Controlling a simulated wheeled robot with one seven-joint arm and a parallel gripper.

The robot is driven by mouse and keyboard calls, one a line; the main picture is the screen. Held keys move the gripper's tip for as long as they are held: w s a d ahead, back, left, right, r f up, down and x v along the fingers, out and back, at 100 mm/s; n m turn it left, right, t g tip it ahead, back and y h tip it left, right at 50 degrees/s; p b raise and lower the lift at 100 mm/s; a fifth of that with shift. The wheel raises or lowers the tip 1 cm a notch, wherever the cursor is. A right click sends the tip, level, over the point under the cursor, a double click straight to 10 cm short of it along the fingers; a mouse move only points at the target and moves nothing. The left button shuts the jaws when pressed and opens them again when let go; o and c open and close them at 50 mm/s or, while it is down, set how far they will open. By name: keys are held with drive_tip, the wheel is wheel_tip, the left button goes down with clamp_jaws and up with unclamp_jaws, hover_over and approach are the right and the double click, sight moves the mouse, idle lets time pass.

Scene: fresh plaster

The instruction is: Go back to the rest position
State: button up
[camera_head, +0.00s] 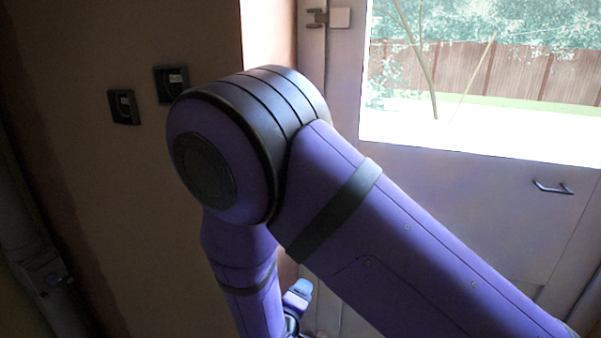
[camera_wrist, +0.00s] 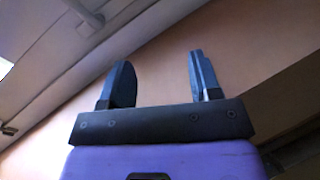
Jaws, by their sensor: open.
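My gripper (camera_wrist: 160,82) shows in the wrist view with its two dark blue fingers spread wide apart. Nothing is between the fingers. Behind them is a plain tan wall surface. In the head view my purple arm fills the middle, bent at a large black-banded joint. Its forearm hangs down toward the bottom edge. A small blue part of my wrist end shows low in the middle, mostly hidden behind the arm. The fingertips cannot be made out there.
A door (camera_head: 450,185) with a large window (camera_head: 480,80) and a metal handle (camera_head: 553,187) stands behind my arm at the right. Two dark wall switches (camera_head: 172,84) (camera_head: 124,107) are on the brown wall (camera_head: 75,45) at the left. A pipe-like fixture (camera_head: 35,250) stands at the far left.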

drive_tip(key=w+d+r+m+g+y, duration=0.1)
drive_tip(key=d+r+m+g+y, duration=0.3)
drive_tip(key=r, duration=0.9)
drive_tip(key=w+d+r+m+g+y, duration=0.15)
drive_tip(key=d+r+y, duration=0.4)
drive_tip(key=r, duration=0.75)
drive_tip(key=s+d+r+m+g+h, duration=0.1)
drive_tip(key=s+d+r, duration=0.4)
drive_tip(key=s+d, duration=0.5)
drive_tip(key=s+d+r+m+g+h, duration=0.2)
drive_tip(key=s+d+r+m+h, duration=0.2)
drive_tip(key=s+d, duration=0.7)
drive_tip(key=s+r, duration=0.1)
drive_tip(key=s, duration=0.2)
drive_tip(key=shift+d+r, duration=0.15)
drive_tip(key=shift+d, duration=0.05)
